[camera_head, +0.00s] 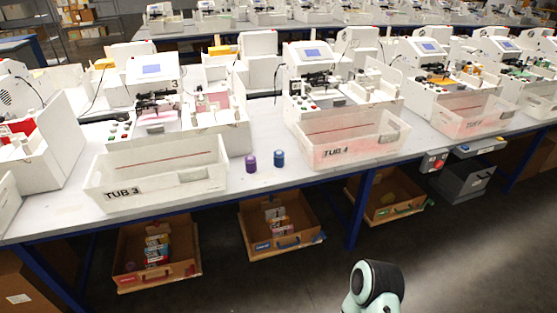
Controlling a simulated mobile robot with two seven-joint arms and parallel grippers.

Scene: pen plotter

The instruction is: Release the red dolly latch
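I cannot make out a red dolly latch for certain. Under the table, open brown boxes on low bases stand on the floor: a left one (125,250), a middle one (251,232) and a right one (367,205). Small coloured marks show on their fronts and lower edges, too small to read. A link of one of my arms, pale teal and black, shows at the bottom, right of centre. Neither gripper is in view.
The white table (262,190) with blue legs (358,208) carries plotters, TUB 3 (195,174), TUB 4 (345,158), a purple bottle (250,162) and a blue bottle (279,158). A grey crate (462,184) stands under the right side. The floor in front is clear.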

